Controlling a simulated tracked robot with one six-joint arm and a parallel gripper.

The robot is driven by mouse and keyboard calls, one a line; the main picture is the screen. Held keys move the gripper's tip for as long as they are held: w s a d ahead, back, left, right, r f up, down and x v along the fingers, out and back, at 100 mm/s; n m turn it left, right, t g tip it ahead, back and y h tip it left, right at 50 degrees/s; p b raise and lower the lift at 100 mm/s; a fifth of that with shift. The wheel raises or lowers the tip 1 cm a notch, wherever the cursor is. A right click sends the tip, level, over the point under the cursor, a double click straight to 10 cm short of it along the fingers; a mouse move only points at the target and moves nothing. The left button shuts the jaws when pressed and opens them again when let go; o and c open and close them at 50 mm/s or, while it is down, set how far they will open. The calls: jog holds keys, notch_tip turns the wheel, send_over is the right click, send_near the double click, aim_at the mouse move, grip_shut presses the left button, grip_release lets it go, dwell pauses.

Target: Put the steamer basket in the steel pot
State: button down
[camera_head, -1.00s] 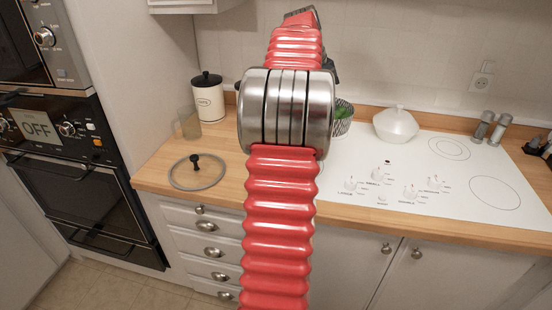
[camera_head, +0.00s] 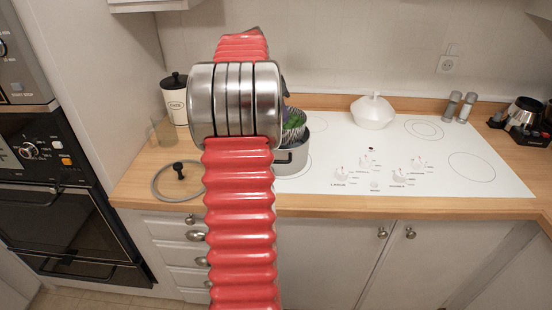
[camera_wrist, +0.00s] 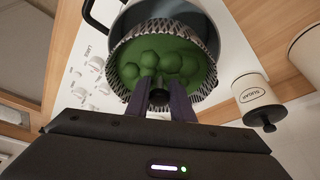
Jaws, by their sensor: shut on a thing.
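The steamer basket (camera_wrist: 207,36) is a round mesh basket with green round pieces of food in it. My gripper (camera_wrist: 160,92) is shut on its middle post. In the head view the basket (camera_head: 293,127) shows just right of my arm, slightly tilted, at or just above the rim of the steel pot (camera_head: 296,160). The pot stands at the left edge of the white cooktop, partly hidden by my arm. In the wrist view the pot (camera_wrist: 229,60) lies under and beyond the basket. I cannot tell whether the basket's bottom is inside it.
A glass lid (camera_head: 178,181) lies on the wooden counter left of my arm. A white canister (camera_head: 175,100) and a clear glass (camera_head: 163,131) stand behind it.

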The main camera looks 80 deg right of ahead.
jog(key=shift+w, duration=0.15)
jog(key=shift+f, duration=3.05)
jog(key=shift+f, duration=0.1)
jog(key=shift+f, duration=1.8)
jog(key=shift+f, duration=0.1)
jog(key=c, duration=1.5)
grip_release()
jog(key=shift+c, duration=0.2)
